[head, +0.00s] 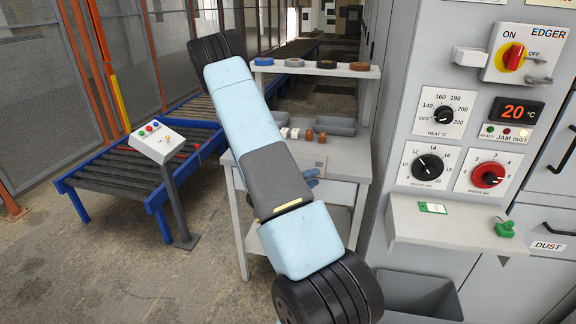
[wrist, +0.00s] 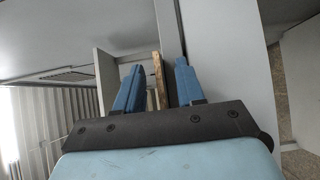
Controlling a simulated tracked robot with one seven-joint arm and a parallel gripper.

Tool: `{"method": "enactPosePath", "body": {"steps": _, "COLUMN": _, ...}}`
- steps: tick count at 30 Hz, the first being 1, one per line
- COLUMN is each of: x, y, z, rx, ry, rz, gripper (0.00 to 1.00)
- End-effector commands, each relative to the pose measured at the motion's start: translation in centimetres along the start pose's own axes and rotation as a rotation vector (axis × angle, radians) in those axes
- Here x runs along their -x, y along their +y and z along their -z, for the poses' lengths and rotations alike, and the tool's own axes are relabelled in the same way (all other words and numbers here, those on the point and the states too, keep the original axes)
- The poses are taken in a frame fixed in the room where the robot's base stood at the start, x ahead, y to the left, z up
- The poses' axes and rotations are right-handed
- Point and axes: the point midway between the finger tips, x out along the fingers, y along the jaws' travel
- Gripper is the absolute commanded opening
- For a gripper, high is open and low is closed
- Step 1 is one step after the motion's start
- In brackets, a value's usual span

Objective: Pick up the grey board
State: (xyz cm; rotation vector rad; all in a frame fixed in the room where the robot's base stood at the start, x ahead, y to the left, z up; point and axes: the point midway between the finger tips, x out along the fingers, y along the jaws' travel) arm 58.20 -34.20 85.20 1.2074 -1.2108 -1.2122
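In the wrist view, my gripper (wrist: 159,65) has its two blue fingers apart. A thin upright strip with a brown, wood-like edge (wrist: 158,85) stands between them, with a grey surface (wrist: 172,60) right beside it. This looks like the edge and face of the grey board, though I cannot be sure. A gap shows between the left finger and the strip; the right finger is close to the grey surface, and I cannot tell whether it touches. In the head view my arm hides most of the gripper; only a bit of blue finger shows over the workbench.
The grey workbench (head: 346,158) has a shelf of tape rolls (head: 327,64), grey bins (head: 335,127) and small blocks. The edger cabinet (head: 405,75) stands close on the right. A blue roller conveyor (head: 110,178) with a control box (head: 154,141) is at left.

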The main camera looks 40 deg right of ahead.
Motion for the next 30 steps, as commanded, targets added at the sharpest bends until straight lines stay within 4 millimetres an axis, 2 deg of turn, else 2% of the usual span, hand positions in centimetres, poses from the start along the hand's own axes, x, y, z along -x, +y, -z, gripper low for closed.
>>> {"method": "enactPosePath", "body": {"steps": 3, "x": -1.6, "y": 0.0, "z": -0.1, "rx": 0.0, "ry": -0.002, "rz": 0.0, "gripper": 0.38}}
{"method": "enactPosePath", "body": {"steps": 6, "x": -2.4, "y": 0.0, "z": 0.0, "rx": 0.0, "ry": -0.001, "rz": -0.001, "gripper": 0.38}}
{"method": "enactPosePath", "body": {"steps": 15, "x": -2.6, "y": 0.0, "z": 0.0, "rx": 0.0, "ry": 0.0, "rz": 0.0, "gripper": 0.37}}
{"method": "enactPosePath", "body": {"steps": 27, "x": -2.6, "y": 0.0, "z": 0.0, "rx": 0.0, "ry": 0.0, "rz": 0.0, "gripper": 0.0}}
{"method": "enactPosePath", "body": {"steps": 30, "x": -2.6, "y": 0.0, "z": 0.0, "rx": 0.0, "ry": 0.001, "rz": 0.0, "gripper": 0.0}}
